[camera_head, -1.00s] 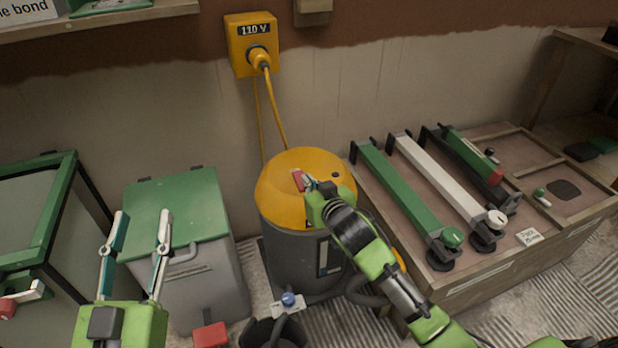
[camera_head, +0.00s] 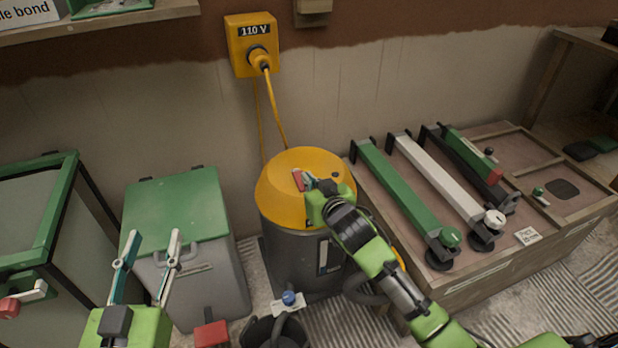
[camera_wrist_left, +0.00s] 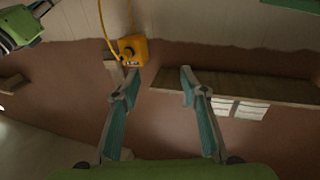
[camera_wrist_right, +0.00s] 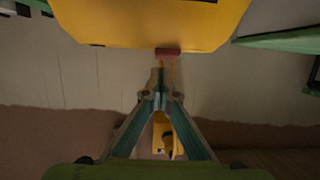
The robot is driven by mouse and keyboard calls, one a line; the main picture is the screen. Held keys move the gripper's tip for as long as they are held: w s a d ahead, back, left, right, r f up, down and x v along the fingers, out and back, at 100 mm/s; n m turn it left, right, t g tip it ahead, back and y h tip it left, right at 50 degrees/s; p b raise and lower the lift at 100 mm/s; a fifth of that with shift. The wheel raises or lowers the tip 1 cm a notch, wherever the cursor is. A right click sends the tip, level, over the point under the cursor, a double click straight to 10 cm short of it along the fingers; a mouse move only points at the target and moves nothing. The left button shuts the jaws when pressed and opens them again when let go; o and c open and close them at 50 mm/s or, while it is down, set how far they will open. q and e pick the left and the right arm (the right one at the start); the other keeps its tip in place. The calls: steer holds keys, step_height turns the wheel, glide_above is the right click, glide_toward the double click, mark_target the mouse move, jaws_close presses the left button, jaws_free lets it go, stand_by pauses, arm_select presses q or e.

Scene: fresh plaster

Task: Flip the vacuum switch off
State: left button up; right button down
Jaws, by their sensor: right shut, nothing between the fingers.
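The vacuum is a grey drum with a yellow top (camera_head: 285,172), standing on the floor by the wall. Its red switch (camera_head: 298,180) is on the yellow top. In the right wrist view the red switch (camera_wrist_right: 168,51) sits at the edge of the yellow top, just beyond the fingertips. My right gripper (camera_head: 309,183) is shut and empty, with its tips right beside the switch; I cannot tell whether they touch. It also shows in the right wrist view (camera_wrist_right: 159,80). My left gripper (camera_head: 152,242) is open and empty, in front of the green-lidded bin.
A yellow 110 V socket box (camera_head: 252,45) on the wall holds the plugged yellow cable. A bin with a green lid (camera_head: 178,210) stands left of the vacuum. A wooden bench (camera_head: 520,245) with several long tools stands to the right. A hose (camera_head: 368,292) lies at the vacuum's front.

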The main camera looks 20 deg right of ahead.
steer(key=shift+r, duration=0.15)
arm_select(q)
steer(key=f, duration=0.1)
steer(key=f+g, duration=0.1)
steer(key=f, duration=0.1)
steer(key=shift+s+a+f+y, duration=0.15)
steer(key=shift+a+y, duration=0.1)
steer(key=shift+y, duration=0.15)
